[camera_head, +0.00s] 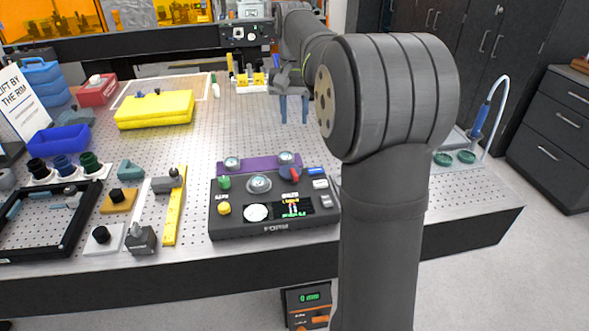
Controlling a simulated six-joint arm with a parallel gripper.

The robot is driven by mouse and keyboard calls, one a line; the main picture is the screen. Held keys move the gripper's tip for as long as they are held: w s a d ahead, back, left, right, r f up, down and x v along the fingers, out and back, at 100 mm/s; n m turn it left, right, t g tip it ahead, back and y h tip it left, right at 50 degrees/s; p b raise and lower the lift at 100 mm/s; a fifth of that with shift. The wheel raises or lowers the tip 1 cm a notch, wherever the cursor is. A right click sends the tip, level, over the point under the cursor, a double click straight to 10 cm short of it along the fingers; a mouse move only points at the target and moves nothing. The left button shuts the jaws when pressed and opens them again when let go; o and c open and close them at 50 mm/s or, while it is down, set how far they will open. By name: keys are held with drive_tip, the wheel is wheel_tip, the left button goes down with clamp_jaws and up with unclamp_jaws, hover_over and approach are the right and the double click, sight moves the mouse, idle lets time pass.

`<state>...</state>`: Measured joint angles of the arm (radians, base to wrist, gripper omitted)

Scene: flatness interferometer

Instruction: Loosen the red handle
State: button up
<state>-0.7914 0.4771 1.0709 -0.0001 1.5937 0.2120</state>
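A small red handle (295,174) shows beside the right-hand round knob (285,157) at the back of the dark FORM instrument (275,229). Its exact angle is too small to tell. My gripper (294,117) points down above the perforated table, behind the instrument and apart from the red handle. Its two blue fingers are spread, with nothing visible between them. My large grey arm crosses the right side of the view and hides part of the table.
A yellow folded pad (155,109), a blue bin (58,140) and a yellow bar (174,207) lie to the left. A black frame (88,215) stands at front left. A small rack with yellow blocks (244,84) is left of my gripper. Table between gripper and instrument looks clear.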

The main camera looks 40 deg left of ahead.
drive_tip(key=n, duration=0.4)
approach(294, 173)
wheel_tip(294, 173, down, 9)
drive_tip(key=shift+r, duration=0.2)
drive_tip(key=shift+c, duration=0.4)
clamp_jaws()
